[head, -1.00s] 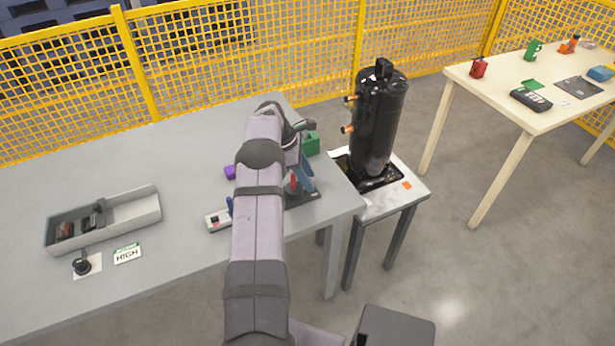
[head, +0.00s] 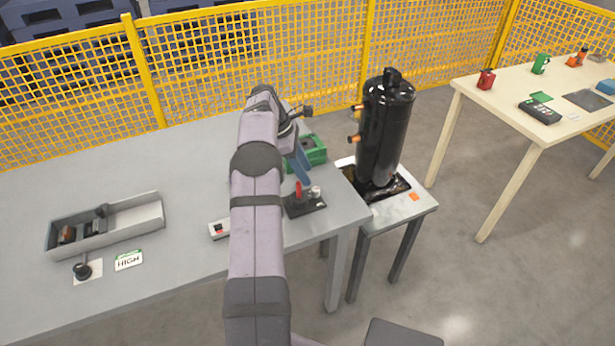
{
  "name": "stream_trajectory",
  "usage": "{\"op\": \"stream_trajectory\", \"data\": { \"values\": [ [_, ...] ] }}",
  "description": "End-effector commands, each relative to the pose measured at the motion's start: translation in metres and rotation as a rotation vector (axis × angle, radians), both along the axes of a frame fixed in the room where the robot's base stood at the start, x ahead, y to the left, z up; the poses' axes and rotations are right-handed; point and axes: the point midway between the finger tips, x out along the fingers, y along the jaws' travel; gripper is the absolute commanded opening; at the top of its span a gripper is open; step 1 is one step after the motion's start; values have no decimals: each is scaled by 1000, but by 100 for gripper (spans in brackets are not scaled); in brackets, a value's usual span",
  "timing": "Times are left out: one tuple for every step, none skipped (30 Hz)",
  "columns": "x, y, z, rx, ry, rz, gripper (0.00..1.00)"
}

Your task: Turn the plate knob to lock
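A black base plate (head: 307,207) lies near the right front corner of the grey table. A red upright handle (head: 298,191) and a small pale knob (head: 316,192) stand on it. A black round knob (head: 82,271) sits on a white square plate at the table's left front; I cannot tell which knob the task means. My gripper (head: 302,170) is mostly hidden by my arm. A blue part, seemingly one of its fingers, hangs above and behind the black base. Whether it is open or holds anything does not show.
A green box (head: 311,151) stands behind the black base. A grey tray (head: 153,226) and a HIGH card (head: 129,260) are at left. A tall black compressor (head: 385,135) stands on a stand at right.

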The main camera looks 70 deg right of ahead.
Motion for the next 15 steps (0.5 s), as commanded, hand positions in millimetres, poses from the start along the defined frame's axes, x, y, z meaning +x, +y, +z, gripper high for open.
{"op": "stream_trajectory", "data": {
  "values": [
    [1,0,1,0,0,0,40],
    [1,0,2,0,0,0,40],
    [1,0,2,0,0,0,40],
    [1,0,2,0,0,0,40],
    [1,0,2,0,0,0,40],
    [1,0,2,0,0,0,40],
    [1,0,2,0,0,0,40],
    [1,0,2,0,0,0,40],
    [1,0,2,0,0,0,40],
    [0,0,2,0,0,0,40],
    [0,0,3,1,0,-1,40],
    [-1,-1,7,-4,-1,-3,40],
    [-1,-2,10,-9,-4,-3,40],
    [-1,-3,15,-16,-7,-5,40],
    [-1,-5,23,-27,-12,-6,40]
  ]
}}
